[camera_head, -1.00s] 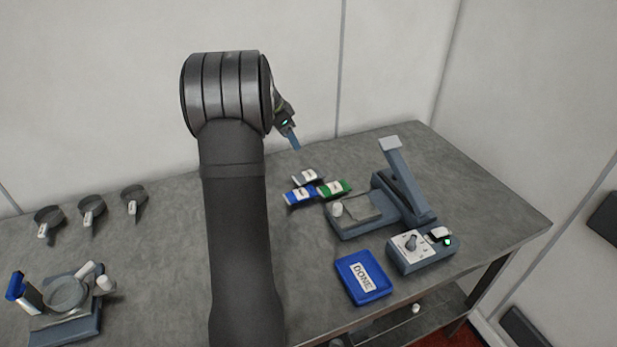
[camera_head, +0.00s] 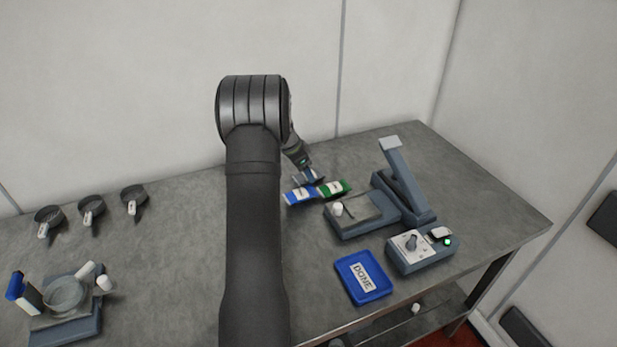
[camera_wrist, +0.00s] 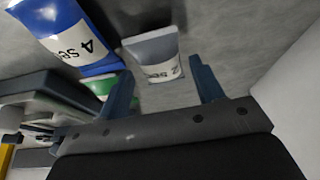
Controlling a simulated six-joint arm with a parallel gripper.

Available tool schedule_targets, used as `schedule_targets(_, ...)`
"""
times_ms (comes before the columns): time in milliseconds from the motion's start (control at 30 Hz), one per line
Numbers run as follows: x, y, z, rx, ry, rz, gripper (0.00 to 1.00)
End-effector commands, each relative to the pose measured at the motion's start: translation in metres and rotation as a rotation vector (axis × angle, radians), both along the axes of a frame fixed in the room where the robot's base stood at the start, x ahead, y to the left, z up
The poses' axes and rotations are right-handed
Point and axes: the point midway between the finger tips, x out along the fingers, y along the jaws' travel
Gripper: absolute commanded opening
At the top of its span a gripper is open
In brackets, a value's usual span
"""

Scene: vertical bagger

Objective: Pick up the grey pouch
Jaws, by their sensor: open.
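The grey pouch (camera_wrist: 155,50) lies on the table in the wrist view, with a white label reading "2 sec". It shows between and just beyond the two blue fingers of my open gripper (camera_wrist: 165,82), nearer the left finger. Nothing is held. In the head view my gripper (camera_head: 310,177) is low over the grey pouch (camera_head: 300,180), which it partly covers. A blue pouch (camera_head: 297,196) and a green pouch (camera_head: 335,187) lie close beside it. The wrist view also shows the blue pouch (camera_wrist: 62,30), labelled "4 sec", and part of the green pouch (camera_wrist: 100,85).
A sealer-like machine (camera_head: 405,200) with a raised arm stands right of the pouches. A control box (camera_head: 422,250) and a blue DONE tray (camera_head: 345,268) are in front. Several scoops (camera_head: 91,207) and a scale-like stand (camera_head: 65,315) are at left. The table behind the pouches is clear.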

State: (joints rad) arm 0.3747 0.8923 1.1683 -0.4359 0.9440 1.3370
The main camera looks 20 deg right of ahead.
Motion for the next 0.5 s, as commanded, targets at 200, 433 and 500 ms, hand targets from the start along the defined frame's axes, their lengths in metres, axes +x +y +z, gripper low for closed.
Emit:
schedule_targets(200, 0.001, -0.008, -0.019, -0.001, -0.003, 0.001, 0.61)
schedule_targets(433, 0.001, -0.008, -0.019, 0.000, -0.003, 0.001, 0.45)
schedule_targets(500, 0.001, -0.008, -0.019, 0.000, -0.003, 0.001, 0.31)
